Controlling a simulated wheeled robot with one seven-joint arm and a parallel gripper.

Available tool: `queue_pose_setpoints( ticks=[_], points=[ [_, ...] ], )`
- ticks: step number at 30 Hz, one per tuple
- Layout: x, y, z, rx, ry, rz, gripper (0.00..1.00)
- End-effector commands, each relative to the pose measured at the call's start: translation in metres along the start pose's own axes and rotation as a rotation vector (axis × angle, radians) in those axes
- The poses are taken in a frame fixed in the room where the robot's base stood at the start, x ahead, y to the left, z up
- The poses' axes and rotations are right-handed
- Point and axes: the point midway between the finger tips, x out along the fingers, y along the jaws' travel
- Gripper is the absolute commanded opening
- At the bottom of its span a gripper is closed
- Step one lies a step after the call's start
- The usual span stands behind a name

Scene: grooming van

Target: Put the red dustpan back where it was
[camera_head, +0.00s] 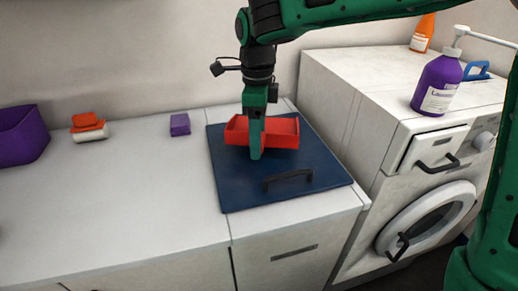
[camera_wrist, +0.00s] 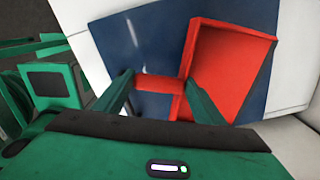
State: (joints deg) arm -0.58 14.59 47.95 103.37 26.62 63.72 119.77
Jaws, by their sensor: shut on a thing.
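The red dustpan (camera_head: 283,133) is over the dark blue board (camera_head: 235,190) on the counter. In the wrist view the dustpan (camera_wrist: 225,65) has its open tray to the right and its short handle toward the left. My gripper (camera_head: 255,148) is shut on the handle, with one green finger on each side of it in the wrist view (camera_wrist: 158,84). The finger hides part of the dustpan in the head view. I cannot tell whether the dustpan touches the board or hangs just above it.
A black handle (camera_head: 288,179) stands up near the board's front edge. A purple block (camera_head: 180,124), orange and white blocks (camera_head: 90,127) and a purple bin (camera_head: 22,135) stand left. A washing machine (camera_head: 400,150) at right bears a purple bottle (camera_head: 438,84). The left counter's front is clear.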

Motion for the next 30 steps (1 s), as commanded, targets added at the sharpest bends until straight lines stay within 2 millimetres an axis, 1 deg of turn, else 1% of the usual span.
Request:
queue_pose_setpoints(
  ticks=[1, 5, 8, 12, 14, 22, 23, 24, 25, 30],
  points=[
    [0.002, -0.001, -0.004, 0.001, 0.000, 0.000, 0.41],
    [0.006, -0.003, -0.006, 0.001, -0.001, -0.001, 0.41],
    [0.016, -0.002, -0.006, 0.000, 0.000, 0.001, 0.41],
    [0.036, -0.002, -0.006, 0.001, 0.000, 0.002, 0.41],
    [0.042, -0.002, -0.006, 0.001, 0.000, 0.001, 0.41],
    [0.043, -0.002, -0.006, 0.001, -0.001, -0.001, 0.41],
    [0.044, -0.002, -0.006, 0.001, 0.000, -0.001, 0.66],
    [0.044, -0.002, -0.006, 0.001, 0.000, -0.001, 0.76],
    [0.044, -0.002, -0.006, 0.001, 0.000, -0.001, 0.82],
    [0.043, -0.002, -0.006, 0.001, 0.000, -0.001, 0.82]
  ],
)
